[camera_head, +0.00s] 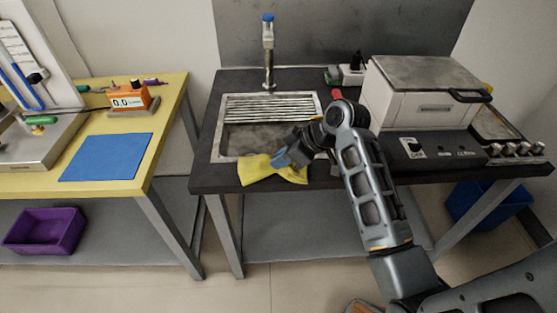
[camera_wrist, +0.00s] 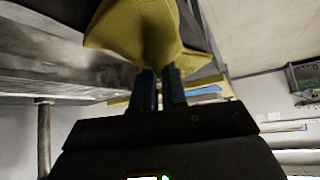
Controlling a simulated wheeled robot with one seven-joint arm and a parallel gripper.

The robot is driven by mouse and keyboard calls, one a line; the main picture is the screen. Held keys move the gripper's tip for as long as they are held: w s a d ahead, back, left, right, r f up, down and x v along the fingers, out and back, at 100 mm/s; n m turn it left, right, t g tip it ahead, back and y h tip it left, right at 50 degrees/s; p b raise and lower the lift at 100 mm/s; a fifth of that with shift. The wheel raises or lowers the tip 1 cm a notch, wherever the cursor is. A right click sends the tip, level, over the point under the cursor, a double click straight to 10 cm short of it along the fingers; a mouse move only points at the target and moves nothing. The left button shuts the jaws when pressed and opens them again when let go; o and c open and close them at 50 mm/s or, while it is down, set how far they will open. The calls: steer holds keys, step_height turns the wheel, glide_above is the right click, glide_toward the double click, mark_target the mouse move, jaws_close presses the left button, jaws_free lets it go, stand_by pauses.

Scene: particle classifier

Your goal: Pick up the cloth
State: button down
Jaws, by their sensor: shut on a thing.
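The yellow cloth (camera_head: 256,171) lies at the front edge of the dark counter, in front of the sink, with part of it over the edge. My gripper (camera_head: 281,160) reaches in from the right and is shut on the cloth's upper right part. In the wrist view the cloth (camera_wrist: 135,30) bunches up at the tips of my gripper's two dark fingers (camera_wrist: 160,75). The exact fold between the fingers is hard to see.
The sink (camera_head: 230,140) with a metal rack and tap (camera_head: 268,50) is behind the cloth. A white machine (camera_head: 425,95) stands on the counter's right. A yellow table (camera_head: 165,110) with a blue mat (camera_head: 107,157) is at left, across a gap.

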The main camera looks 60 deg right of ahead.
step_height(320, 180, up, 11)
steer(key=p, duration=0.5)
steer(key=shift+f+p, duration=0.2)
steer(key=shift+p, duration=0.2)
